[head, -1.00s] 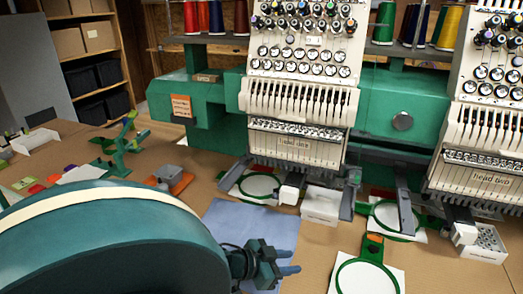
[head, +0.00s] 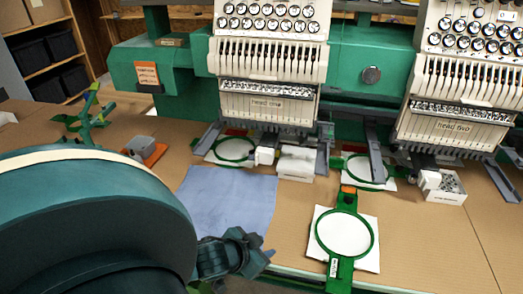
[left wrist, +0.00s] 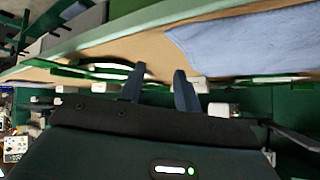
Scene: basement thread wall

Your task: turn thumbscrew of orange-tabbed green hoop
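The green hoop (head: 344,232) with an orange tab (head: 348,189) lies on a white fabric square near the table's front edge, right of the blue cloth in the head view. Its thumbscrew is too small to make out. My left gripper (head: 268,256) is left of this hoop and apart from it, by the blue cloth's front corner. In the left wrist view my left gripper (left wrist: 159,76) has its two fingers apart with nothing between them. Green hoop edges (left wrist: 95,70) show there nearly edge-on; I cannot tell which hoop they belong to. My right gripper is out of view.
The blue cloth (head: 228,197) lies flat left of the hoop. White boxes (head: 296,163) (head: 441,187) stand behind. The table right of the hoop is clear.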

